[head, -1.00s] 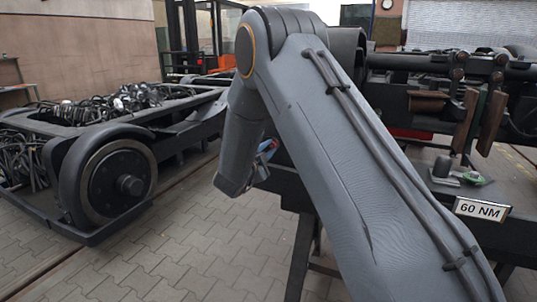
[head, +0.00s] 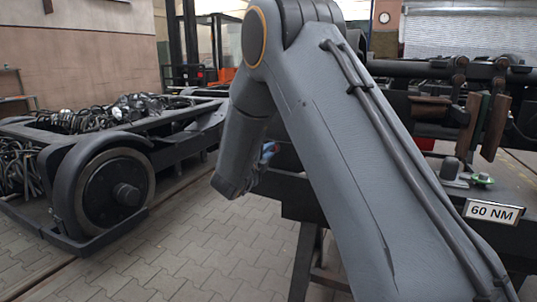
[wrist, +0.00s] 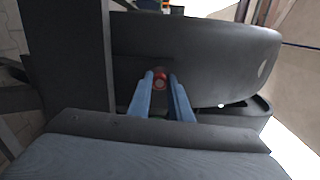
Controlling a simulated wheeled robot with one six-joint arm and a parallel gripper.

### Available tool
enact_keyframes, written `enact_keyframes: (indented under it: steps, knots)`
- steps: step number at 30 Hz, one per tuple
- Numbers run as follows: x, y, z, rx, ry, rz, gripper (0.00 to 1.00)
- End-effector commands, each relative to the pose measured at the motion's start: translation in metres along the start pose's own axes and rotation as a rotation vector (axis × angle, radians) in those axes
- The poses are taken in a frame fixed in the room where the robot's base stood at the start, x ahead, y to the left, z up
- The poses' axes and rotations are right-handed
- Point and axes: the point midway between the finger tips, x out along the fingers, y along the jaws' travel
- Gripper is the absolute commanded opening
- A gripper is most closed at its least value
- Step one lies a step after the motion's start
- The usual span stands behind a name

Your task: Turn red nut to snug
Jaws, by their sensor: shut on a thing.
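The red nut (wrist: 160,78) shows in the wrist view against a dark part, between the tips of two blue fingers. My gripper (wrist: 161,82) is shut on the red nut, one finger on either side of it. How far the nut is turned cannot be told. In the head view my own arm hides the nut and most of my gripper; only a small blue piece of the gripper (head: 268,152) shows beside the forearm.
A bogie frame with a large wheel (head: 115,190) and cables stands at left. A dark bench at right bears a "60 NM" sign (head: 493,212) and a small green-based item (head: 482,179). An orange forklift (head: 228,75) stands behind. Paved floor (head: 190,245) is open between.

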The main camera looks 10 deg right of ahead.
Motion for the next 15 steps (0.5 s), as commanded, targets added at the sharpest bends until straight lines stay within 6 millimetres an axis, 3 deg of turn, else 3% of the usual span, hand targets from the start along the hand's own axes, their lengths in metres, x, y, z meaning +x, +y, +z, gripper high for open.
enact_keyframes:
  steps: [11, 12, 15]
  knots:
    - [-0.0004, 0.0011, -0.0005, 0.002, 0.001, 0.002, 0.0]
    - [-0.0004, 0.0011, -0.0004, 0.002, 0.0, 0.002, 0.21]
    - [-0.0004, 0.0009, -0.0004, 0.002, 0.0, 0.002, 0.37]
